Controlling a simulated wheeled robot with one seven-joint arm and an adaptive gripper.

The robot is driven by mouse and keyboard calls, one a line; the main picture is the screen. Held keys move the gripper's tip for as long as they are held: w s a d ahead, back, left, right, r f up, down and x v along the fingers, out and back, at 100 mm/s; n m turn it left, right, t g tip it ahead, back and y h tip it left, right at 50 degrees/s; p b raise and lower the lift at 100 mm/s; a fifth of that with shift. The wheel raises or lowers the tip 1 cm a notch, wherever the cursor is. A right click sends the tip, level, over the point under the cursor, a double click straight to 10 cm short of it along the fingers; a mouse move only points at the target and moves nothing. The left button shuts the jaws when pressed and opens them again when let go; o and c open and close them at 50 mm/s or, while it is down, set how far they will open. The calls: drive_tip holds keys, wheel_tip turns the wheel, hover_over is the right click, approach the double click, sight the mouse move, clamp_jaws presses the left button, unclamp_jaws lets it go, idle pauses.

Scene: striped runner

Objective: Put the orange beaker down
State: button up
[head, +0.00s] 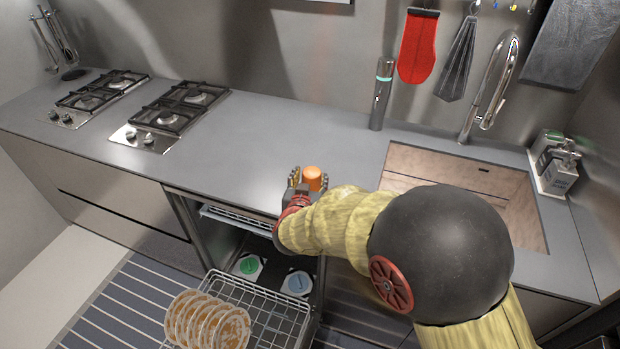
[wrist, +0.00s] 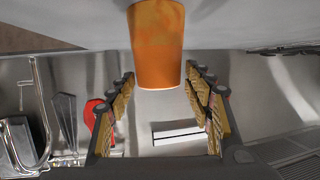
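The orange beaker (head: 313,178) is at the front part of the grey counter in the head view, and it looks upright on the counter. My gripper (head: 299,180) is right beside it, on its left in that view. In the wrist view the beaker (wrist: 158,45) comes down from the top edge, in line with the gap of my gripper (wrist: 160,72).
The sink (head: 460,180) lies to the right, partly behind my arm. A dark cylinder (head: 381,95) stands behind the beaker. An open dishwasher rack (head: 270,310) with several plates (head: 205,320) is below the counter edge. The counter left of the beaker is clear up to the hobs.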

drive_tip(key=shift+o, duration=1)
drive_tip(key=shift+r, duration=0.1)
drive_tip(key=shift+s+r, duration=0.1)
drive_tip(key=shift+r, duration=0.05)
drive_tip(key=p+v, duration=0.3)
drive_tip(key=v, duration=0.8)
drive_tip(key=shift+s+p, duration=0.3)
drive_tip(key=shift+s, duration=0.1)
drive_tip(key=shift+r, duration=0.2)
